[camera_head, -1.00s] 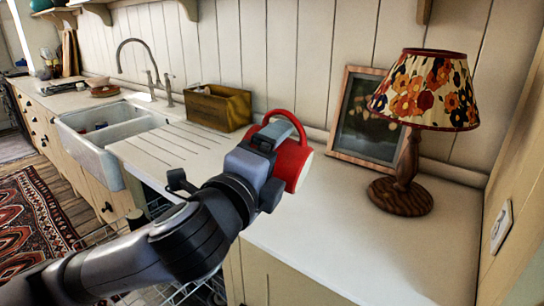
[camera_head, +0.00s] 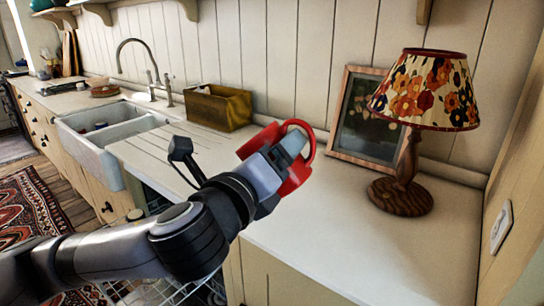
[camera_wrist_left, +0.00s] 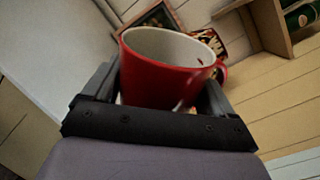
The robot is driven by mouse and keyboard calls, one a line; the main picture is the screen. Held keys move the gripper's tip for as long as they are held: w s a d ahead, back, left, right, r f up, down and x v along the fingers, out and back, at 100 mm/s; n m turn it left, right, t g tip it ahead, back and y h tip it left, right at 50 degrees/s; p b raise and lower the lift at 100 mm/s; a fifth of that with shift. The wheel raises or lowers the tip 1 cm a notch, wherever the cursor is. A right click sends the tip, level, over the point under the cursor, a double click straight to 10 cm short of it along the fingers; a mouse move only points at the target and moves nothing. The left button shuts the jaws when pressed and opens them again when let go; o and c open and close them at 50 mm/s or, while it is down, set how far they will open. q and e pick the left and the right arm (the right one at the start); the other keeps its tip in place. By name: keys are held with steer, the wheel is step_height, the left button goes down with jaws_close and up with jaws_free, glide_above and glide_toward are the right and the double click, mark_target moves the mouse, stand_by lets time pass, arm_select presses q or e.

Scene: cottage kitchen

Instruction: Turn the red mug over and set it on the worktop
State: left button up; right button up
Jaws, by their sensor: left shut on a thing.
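The red mug (camera_head: 298,177) is held at the end of my left arm, over the worktop (camera_head: 345,235). My left gripper (camera_head: 284,156) is shut on it and hides part of its body in the head view. The mug is tilted, with its handle at the upper right. In the left wrist view the mug (camera_wrist_left: 158,85) sits between the two fingers; its pale inside shows and its handle is on the right. I cannot tell the exact gap between mug and worktop. My right gripper is not in view.
A lamp with a floral shade (camera_head: 428,92) and a leaning picture frame (camera_head: 366,120) stand right of the mug. A wooden box (camera_head: 218,108) stands behind, near the sink (camera_head: 105,140). The worktop's front right part is clear.

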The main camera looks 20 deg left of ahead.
arm_select(q)
steer(key=m, duration=0.4)
steer(key=shift+r+m, duration=0.1)
steer(key=shift+m, duration=1.4)
steer(key=shift+m, duration=0.8)
